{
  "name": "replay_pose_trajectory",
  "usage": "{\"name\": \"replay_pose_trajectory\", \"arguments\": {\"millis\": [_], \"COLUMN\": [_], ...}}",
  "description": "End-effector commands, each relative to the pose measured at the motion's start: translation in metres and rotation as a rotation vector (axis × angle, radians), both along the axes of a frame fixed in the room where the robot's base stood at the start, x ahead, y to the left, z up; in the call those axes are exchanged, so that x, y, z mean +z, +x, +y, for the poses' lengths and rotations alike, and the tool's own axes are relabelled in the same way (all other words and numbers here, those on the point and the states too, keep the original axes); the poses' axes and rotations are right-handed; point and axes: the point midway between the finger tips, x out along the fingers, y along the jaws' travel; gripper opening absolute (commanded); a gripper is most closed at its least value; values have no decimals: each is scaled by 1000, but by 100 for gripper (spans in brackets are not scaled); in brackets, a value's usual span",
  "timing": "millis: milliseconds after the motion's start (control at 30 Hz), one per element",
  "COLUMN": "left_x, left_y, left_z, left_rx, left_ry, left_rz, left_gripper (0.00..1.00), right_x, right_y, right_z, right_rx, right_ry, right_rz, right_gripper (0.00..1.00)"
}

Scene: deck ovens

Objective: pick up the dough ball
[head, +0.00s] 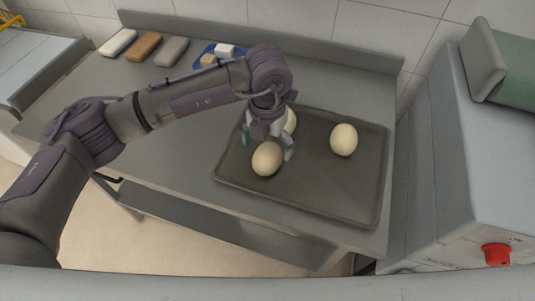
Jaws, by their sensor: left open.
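Three pale dough balls show on a dark tray (335,203). One dough ball (267,159) lies at the tray's left front, close below my left gripper. A second dough ball (291,121) is partly hidden behind the gripper. A third dough ball (344,140) sits apart to the right. My left gripper (268,146) is open and points down over the left part of the tray, with a finger on either side of the front ball's far edge. I cannot tell whether it touches the ball. My right gripper is not in view.
The tray lies on a grey metal table (180,140) with a raised back edge. Several small blocks and a blue item (205,50) stand at the back left. A grey machine with a red knob (496,254) stands at the right. The tray's front right is clear.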

Motion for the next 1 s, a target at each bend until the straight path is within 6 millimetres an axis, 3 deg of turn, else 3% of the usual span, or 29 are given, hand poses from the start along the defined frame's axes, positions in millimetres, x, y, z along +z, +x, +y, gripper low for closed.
{"name": "replay_pose_trajectory", "arguments": {"millis": [167,400,700,767,1000], "left_x": [-12,-47,-55,-55,-55], "left_y": [2,7,7,7,7], "left_z": [0,-1,-1,-1,-1], "left_rx": [2,1,-1,-1,-1], "left_ry": [0,-1,-2,-2,-2], "left_rz": [3,3,0,0,0], "left_gripper": [96,96,96,89,49], "right_x": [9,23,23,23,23], "right_y": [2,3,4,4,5], "right_z": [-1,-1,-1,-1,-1], "right_rx": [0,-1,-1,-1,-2], "right_ry": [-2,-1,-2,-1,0], "right_rz": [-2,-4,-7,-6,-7], "right_gripper": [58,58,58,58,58]}}
